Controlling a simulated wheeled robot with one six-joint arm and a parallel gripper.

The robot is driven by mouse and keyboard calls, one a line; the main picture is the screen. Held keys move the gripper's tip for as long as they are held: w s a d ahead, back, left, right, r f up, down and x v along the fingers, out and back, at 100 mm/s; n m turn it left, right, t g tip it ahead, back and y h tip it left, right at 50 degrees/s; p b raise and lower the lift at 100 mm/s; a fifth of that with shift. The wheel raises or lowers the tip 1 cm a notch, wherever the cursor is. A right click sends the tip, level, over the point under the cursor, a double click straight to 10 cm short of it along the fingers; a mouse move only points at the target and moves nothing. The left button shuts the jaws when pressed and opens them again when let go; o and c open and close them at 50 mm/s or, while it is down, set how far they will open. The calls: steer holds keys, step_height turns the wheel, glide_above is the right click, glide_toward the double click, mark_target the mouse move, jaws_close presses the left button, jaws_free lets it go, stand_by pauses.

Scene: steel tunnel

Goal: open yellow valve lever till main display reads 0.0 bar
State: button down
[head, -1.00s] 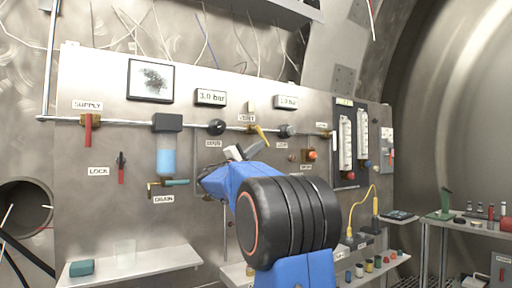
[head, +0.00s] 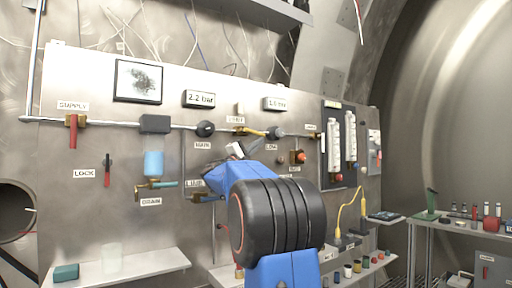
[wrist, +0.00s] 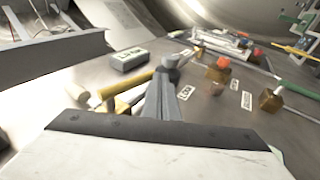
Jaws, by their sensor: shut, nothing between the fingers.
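The yellow valve lever (head: 252,132) sits on the pipe under the vent label and lies nearly along the pipe, tilted slightly down to the right. It also shows in the wrist view (wrist: 125,86), its free end close beside my fingers; I cannot tell whether they touch. My gripper (head: 262,142) is shut and empty just below the lever. Its grey fingers show in the wrist view (wrist: 164,96). The main display (head: 199,99), above the main knob (head: 205,129), reads 2.2 bar.
The low display (head: 275,104) is too small to read surely. The dark low knob (head: 277,132) is right beside the lever's end. The supply lever (head: 73,132) and drain valve (head: 152,185) are at the left.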

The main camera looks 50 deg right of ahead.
steer(key=shift+s+d+r, duration=0.1)
steer(key=shift+d+r, duration=0.3)
steer(key=shift+r, duration=0.15)
stand_by(0.4)
